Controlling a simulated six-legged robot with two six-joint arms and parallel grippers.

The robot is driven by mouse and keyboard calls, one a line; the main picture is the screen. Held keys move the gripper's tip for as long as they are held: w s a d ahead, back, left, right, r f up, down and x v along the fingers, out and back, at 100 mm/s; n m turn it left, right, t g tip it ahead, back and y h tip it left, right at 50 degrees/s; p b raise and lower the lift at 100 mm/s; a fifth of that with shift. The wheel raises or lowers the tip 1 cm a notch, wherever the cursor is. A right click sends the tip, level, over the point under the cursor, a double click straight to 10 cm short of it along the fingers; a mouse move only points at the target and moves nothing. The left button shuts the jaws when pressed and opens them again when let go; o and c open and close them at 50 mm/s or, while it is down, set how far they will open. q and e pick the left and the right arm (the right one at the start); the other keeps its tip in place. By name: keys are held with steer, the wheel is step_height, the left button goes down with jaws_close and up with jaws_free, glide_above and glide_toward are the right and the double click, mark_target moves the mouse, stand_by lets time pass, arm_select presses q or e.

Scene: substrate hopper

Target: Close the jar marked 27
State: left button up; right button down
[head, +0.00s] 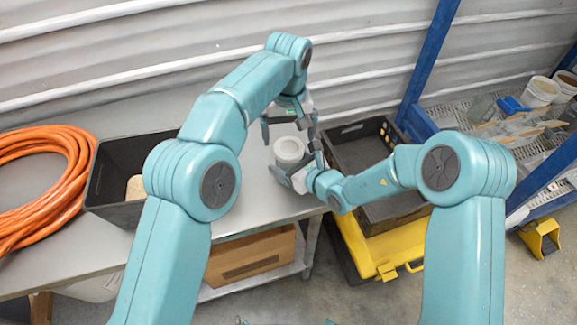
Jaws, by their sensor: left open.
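A small white jar (289,150) stands near the right end of the grey bench, with a pale round top. No number can be read on it, and I cannot make out a separate lid. My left gripper (289,128) is open just behind and above the jar, its dark fingers spread apart. My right gripper (297,168) is low at the jar's front right side, with a finger on either side of the jar's lower part. I cannot tell whether those fingers touch it.
A black bin (112,178) with a pale object inside and a coiled orange hose (35,175) are on the bench's left. A black crate (365,150) sits over a yellow-lidded case (375,245) at right. A blue rack (440,110) holds tubs. A cardboard box (250,257) is below.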

mark_target(289, 147)
arm_select(q)
steer(key=n, duration=0.1)
steer(key=r+n, duration=0.1)
steer(key=shift+r+n, duration=0.3)
steer(key=shift+n, duration=0.1)
steer(key=r+n, duration=0.1)
steer(key=n, duration=0.1)
steer(key=r+n, duration=0.1)
steer(key=shift+n, duration=0.4)
steer(key=shift+f, duration=4.05)
steer(key=c, duration=1.1)
steer(key=shift+o, duration=0.2)
steer(key=m, duration=0.6)
steer(key=shift+m, duration=0.3)
